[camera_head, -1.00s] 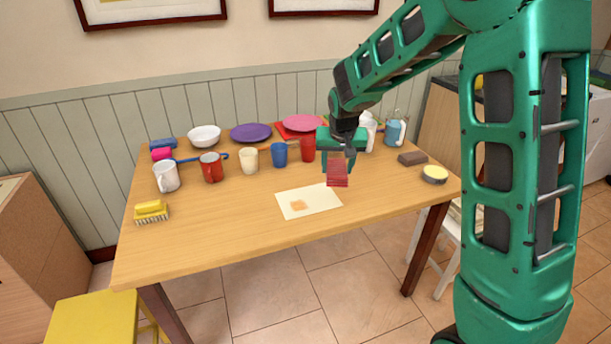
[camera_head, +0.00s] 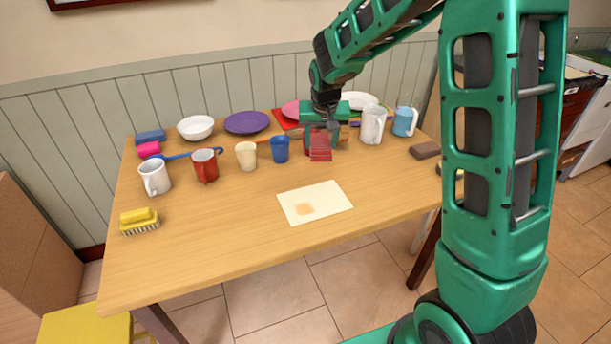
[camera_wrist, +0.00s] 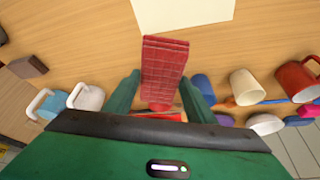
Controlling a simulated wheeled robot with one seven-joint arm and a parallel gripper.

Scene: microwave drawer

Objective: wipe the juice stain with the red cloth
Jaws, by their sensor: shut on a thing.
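The red cloth (camera_head: 320,144) is a folded, checked piece hanging from my gripper (camera_head: 322,126). In the wrist view the cloth (camera_wrist: 164,72) sits between the two green fingers of my gripper (camera_wrist: 160,92), which is shut on it. The juice stain (camera_head: 305,209) is a pale orange patch on a cream sheet (camera_head: 330,198) lying on the table. My gripper is behind the sheet, with the cloth above the table and apart from the stain. In the wrist view the sheet (camera_wrist: 185,12) shows at the top edge; the stain is out of that view.
A blue cup (camera_head: 280,150), a cream cup (camera_head: 246,157) and a red mug (camera_head: 204,166) stand left of my gripper. A white pitcher (camera_head: 372,125) and a blue mug (camera_head: 404,121) stand right. A yellow brush (camera_head: 140,222) lies at the left. The table's front (camera_head: 200,255) is clear.

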